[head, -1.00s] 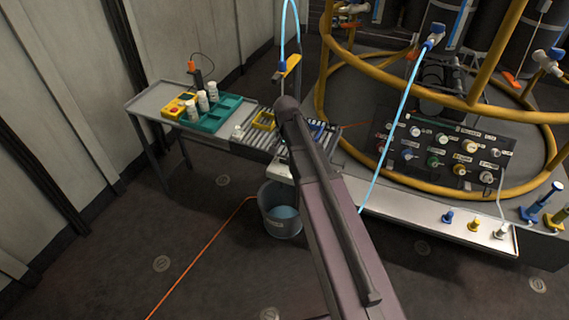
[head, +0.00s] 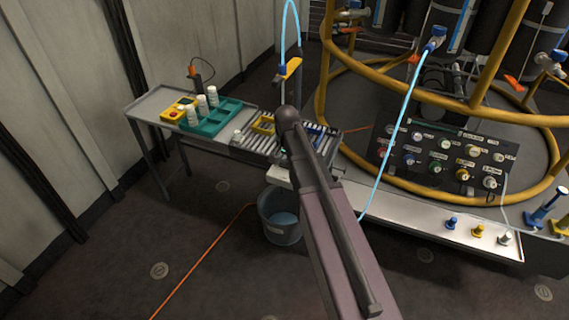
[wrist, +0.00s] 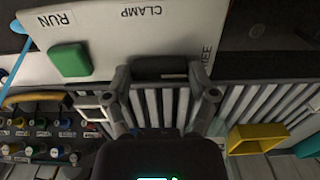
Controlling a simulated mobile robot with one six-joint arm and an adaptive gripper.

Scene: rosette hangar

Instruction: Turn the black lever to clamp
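In the wrist view, a pale panel (wrist: 105,28) carries the printed words RUN, CLAMP and FREE and a green block. A black bar (wrist: 160,67), which looks like the black lever, lies at the panel's lower edge, below the word CLAMP. My gripper (wrist: 161,77) has its fingers spread wide, one near each end of the bar. I see no clear grip on it, and whether a finger touches it I cannot tell. In the head view my own arm hides the gripper and the lever.
A roller table (head: 250,146) with a teal tray (head: 226,112) and white bottles stands at the left. A bucket (head: 280,232) is on the floor below. A knob panel (head: 440,158) and yellow rails (head: 470,205) are at the right. A blue hose (head: 392,140) hangs beside my arm.

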